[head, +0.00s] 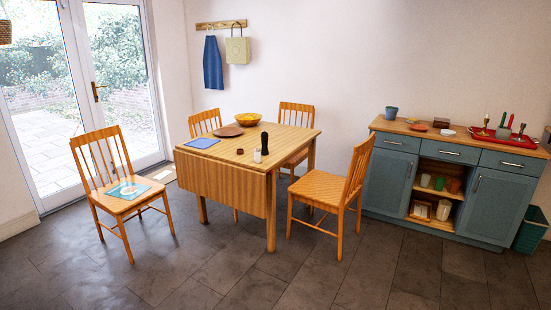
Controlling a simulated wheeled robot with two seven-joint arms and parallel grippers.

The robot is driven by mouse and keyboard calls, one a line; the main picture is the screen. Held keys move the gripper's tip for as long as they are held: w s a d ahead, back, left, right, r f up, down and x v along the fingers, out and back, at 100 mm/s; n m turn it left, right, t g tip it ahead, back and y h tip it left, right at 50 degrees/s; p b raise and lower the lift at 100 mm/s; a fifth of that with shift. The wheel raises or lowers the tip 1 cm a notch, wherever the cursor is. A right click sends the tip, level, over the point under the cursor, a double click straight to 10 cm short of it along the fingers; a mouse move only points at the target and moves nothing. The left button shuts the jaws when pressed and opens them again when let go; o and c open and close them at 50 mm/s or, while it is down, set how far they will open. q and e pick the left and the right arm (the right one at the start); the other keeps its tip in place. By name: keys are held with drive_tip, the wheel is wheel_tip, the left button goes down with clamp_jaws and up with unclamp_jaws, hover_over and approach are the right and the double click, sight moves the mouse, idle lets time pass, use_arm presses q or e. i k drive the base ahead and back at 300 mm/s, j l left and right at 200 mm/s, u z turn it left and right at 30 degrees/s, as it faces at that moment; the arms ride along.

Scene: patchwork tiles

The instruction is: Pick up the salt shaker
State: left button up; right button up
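A small white shaker (257,156), which looks like the salt shaker, stands upright near the front right edge of the wooden drop-leaf table (222,156). A taller dark mill (265,143) stands just behind it to the right, close beside it. A small dark round item (240,151) lies to its left. Neither of my grippers shows in the head view.
The table also bears a yellow-filled bowl (248,119), a brown plate (228,132) and a blue mat (202,143). Wooden chairs stand around it, one at the right (328,187). A blue sideboard (390,180) stands further right. The floor in front is clear.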

sight(258, 156)
drive_tip(key=i+j, duration=0.15)
drive_tip(key=i, duration=0.35)
drive_tip(key=i+j, duration=0.15)
drive_tip(key=i, duration=0.4)
drive_tip(key=i+j, duration=0.25)
drive_tip(key=i+j+z, duration=0.1)
drive_tip(key=z, duration=0.3)
drive_tip(key=i+j+z, duration=0.1)
drive_tip(key=z, duration=0.3)
drive_tip(key=i+j, duration=0.05)
